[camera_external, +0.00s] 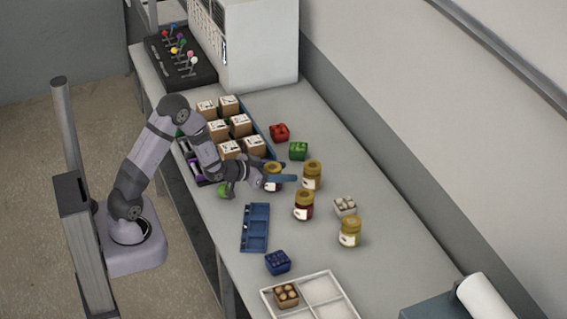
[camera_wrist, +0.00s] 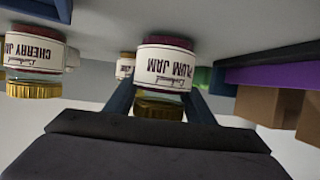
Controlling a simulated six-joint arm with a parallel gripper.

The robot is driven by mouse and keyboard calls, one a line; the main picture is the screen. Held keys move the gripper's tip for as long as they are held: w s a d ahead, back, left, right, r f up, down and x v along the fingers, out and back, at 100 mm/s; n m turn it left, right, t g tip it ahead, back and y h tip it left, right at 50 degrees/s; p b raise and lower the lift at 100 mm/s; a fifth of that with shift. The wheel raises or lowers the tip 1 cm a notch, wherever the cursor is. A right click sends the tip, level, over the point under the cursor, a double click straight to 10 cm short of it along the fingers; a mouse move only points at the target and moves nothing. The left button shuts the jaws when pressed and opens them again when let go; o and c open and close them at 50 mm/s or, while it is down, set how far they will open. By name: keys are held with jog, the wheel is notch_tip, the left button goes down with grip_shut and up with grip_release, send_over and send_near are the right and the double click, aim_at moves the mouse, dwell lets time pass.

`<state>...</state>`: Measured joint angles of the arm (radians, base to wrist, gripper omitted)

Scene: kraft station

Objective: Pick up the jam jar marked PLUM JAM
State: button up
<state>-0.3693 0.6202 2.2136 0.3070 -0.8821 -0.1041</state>
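The jar marked PLUM JAM (camera_wrist: 166,68) shows upside down in the wrist view, with a white label and a gold lid. It stands between the two fingers of my gripper (camera_wrist: 160,100). In the external view my gripper (camera_external: 279,171) is level and low over the table, its dark blue fingers spread on either side of this jar (camera_external: 273,186). The fingers look open; whether either one touches the jar I cannot tell. The fingers partly hide the jar in the external view.
A jar marked CHERRY (camera_wrist: 35,52) stands beside it in the wrist view. Close by are gold-lidded jars (camera_external: 312,178), (camera_external: 303,206) and (camera_external: 349,232). Red (camera_external: 279,132) and green (camera_external: 298,151) punnets stand behind. A blue tray (camera_external: 255,228) lies in front; cardboard boxes (camera_external: 240,126) are left.

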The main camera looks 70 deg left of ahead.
jog(key=c, duration=0.8)
jog(key=shift+s, duration=0.1)
jog(key=shift+r, duration=0.35)
grip_shut()
notch_tip(320, 180, up, 10)
jog(key=shift+f+b, duration=0.25)
jog(key=shift+b, duration=0.1)
